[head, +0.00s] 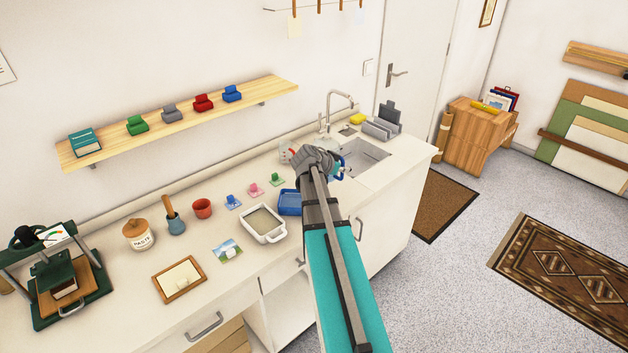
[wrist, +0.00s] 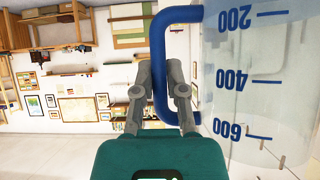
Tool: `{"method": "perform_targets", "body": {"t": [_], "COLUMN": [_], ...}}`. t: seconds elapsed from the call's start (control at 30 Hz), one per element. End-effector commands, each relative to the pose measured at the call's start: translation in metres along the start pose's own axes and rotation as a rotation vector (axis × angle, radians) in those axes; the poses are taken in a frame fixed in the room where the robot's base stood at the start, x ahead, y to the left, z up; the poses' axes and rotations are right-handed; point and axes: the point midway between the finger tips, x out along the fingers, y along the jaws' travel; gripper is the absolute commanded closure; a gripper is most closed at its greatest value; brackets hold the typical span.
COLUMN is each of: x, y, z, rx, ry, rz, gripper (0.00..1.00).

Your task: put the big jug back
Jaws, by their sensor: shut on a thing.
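The big jug (wrist: 255,85) is clear, with a blue handle (wrist: 158,60) and blue marks 200, 400 and 600. It fills the right of the wrist view, where the numbers read upside down. My gripper (wrist: 165,95) is shut on the handle. In the head view my gripper (head: 318,160) is by the near left edge of the sink and hides most of the jug. Only a bit of blue (head: 342,161) shows beside it. I cannot tell whether the jug touches the counter.
The sink (head: 365,157) with its tap (head: 338,108) lies behind my gripper. A blue tray (head: 289,203), a white dish (head: 263,225) and small coloured pieces stand left of it.

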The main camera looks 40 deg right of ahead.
Motion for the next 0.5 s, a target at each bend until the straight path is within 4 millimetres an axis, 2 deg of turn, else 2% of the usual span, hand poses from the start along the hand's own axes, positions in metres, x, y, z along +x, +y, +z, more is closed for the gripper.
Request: {"method": "perform_targets", "body": {"t": [0.33,0.5], "x": [0.002,0.01], "y": [-0.002,-0.013], "z": [0.0,0.002], "rx": [0.0,0.0], "ry": [0.001,0.001], "rz": [-0.001,-0.001], "gripper": [1.0,1.0]}}
